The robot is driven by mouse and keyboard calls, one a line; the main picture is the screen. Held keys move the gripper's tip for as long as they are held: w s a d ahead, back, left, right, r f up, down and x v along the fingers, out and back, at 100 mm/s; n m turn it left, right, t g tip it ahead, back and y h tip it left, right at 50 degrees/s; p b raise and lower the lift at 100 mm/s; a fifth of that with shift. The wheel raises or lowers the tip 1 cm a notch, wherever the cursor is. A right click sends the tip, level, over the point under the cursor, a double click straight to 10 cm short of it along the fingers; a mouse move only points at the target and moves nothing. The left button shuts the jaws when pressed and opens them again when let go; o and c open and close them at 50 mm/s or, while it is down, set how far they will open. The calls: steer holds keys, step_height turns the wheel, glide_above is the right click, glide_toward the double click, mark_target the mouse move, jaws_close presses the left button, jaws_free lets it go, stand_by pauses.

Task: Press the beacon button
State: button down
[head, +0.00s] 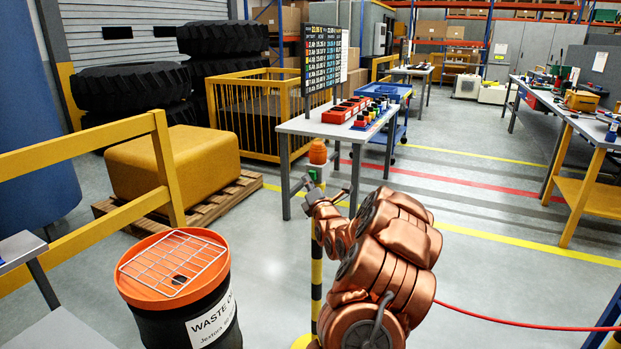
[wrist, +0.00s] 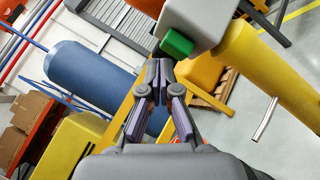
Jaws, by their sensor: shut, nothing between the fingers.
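The beacon stands in the middle of the head view: an orange lamp (head: 318,152) over a pale grey box (head: 322,172) on a yellow and black striped post (head: 317,270). Its green button (head: 312,175) faces left. In the wrist view the green button (wrist: 177,43) sticks out of the grey box (wrist: 200,18), just beyond my fingertips. My gripper (wrist: 162,66) is shut and empty; in the head view my gripper (head: 309,188) is close by the box, slightly below the button. I cannot tell whether the fingertips touch the button.
An orange-lidded waste drum (head: 190,312) with a wire rack on top stands left of the post. A yellow railing (head: 90,134) runs at left. A table (head: 300,127) with red bins and a display board stands behind the beacon.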

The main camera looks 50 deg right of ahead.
steer(key=shift+w+d+b, duration=0.15)
steer(key=shift+d+b, duration=0.4)
steer(key=shift+b, duration=0.3)
stand_by(0.4)
steer(key=shift+a+f+b, duration=0.1)
steer(key=shift+a+b, duration=0.1)
steer(key=shift+b, duration=0.35)
steer(key=shift+s+a+b, duration=0.2)
steer(key=shift+a+b, duration=0.1)
steer(key=shift+b, duration=0.25)
steer(key=shift+a, duration=0.1)
steer(key=a+b, duration=0.2)
steer(key=s+a+b, duration=0.1)
steer(key=b, duration=0.1)
steer(key=a+b, duration=0.2)
steer(key=b, duration=0.1)
steer(key=shift+s+a, duration=0.3)
steer(key=shift+a, duration=0.05)
